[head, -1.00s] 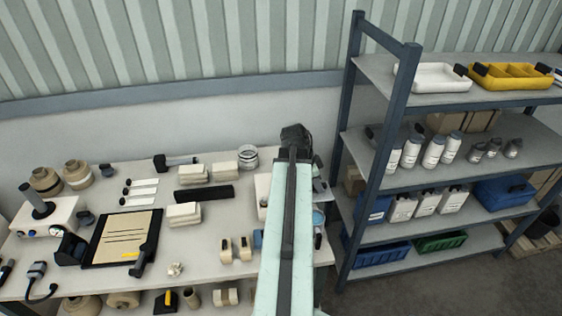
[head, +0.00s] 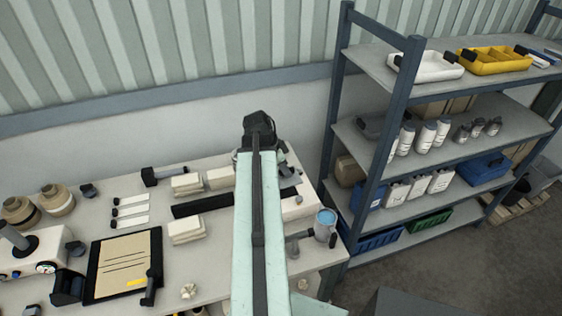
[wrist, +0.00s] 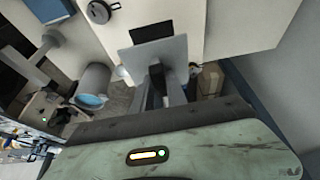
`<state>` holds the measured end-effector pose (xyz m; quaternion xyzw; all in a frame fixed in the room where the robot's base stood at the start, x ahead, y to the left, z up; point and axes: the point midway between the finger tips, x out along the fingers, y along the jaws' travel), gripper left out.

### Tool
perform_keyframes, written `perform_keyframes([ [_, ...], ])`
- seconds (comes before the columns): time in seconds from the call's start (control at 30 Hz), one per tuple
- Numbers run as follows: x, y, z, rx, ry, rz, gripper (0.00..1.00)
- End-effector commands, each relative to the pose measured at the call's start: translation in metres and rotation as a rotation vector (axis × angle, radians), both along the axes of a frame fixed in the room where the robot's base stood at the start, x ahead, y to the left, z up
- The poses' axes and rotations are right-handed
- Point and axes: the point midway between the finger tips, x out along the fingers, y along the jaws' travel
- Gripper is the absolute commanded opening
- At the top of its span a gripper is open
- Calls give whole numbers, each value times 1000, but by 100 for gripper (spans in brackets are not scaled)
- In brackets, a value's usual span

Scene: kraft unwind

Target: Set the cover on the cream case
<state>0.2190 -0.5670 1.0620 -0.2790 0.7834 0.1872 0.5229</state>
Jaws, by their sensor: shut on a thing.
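A thin grey plate, the cover (wrist: 158,54), is in my gripper (wrist: 164,76) in the wrist view. My gripper is shut on its near edge, and the plate lies in front of a pale cream surface, the cream case (wrist: 225,28). A dark rectangle shows just past the plate's far edge. I cannot tell whether the plate touches the case. In the head view the cream case (head: 296,207) stands at the table's right end, partly hidden by my arm. A grey part of the cover (head: 289,170) shows beside the arm; the gripper's fingertips are hidden there.
A grey container with a blue top (head: 325,224) stands at the table's right edge by the case; it also shows in the wrist view (wrist: 93,88). Cream blocks (head: 186,229) and a black bar (head: 202,202) lie left of my arm. A loaded shelf rack (head: 400,140) stands to the right.

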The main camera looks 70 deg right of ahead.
Motion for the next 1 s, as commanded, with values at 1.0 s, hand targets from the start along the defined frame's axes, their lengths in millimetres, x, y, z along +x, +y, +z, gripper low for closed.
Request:
perform_keyframes([
  [1.0, 7, 3, -24, -1, 0, -4, 0],
])
